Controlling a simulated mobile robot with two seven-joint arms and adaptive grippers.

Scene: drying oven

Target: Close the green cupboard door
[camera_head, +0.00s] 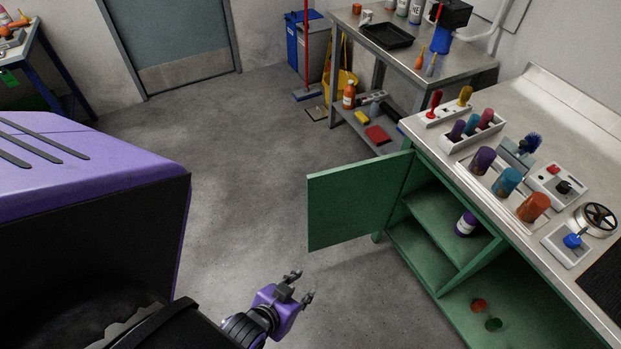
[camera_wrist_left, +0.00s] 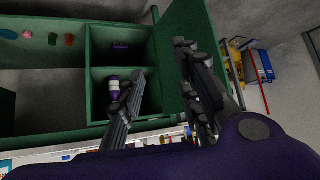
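The green cupboard door (camera_head: 352,202) stands wide open in the head view, swung out to the left from the cupboard (camera_head: 425,225) under the bench. It also shows in the left wrist view (camera_wrist_left: 187,50), behind the right-hand finger. My left gripper (camera_head: 298,289) is open and empty, low in front of the door and apart from it. In the left wrist view its two fingers (camera_wrist_left: 160,95) are spread, with the cupboard opening behind them. My right gripper is not in view.
The bench top (camera_head: 480,185) carries several coloured cylinders, switches and a valve wheel. Another steel table (camera_head: 455,62) with a lower shelf stands behind. A purple-topped machine or body (camera_head: 80,165) fills the left. The floor (camera_head: 250,190) between is clear.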

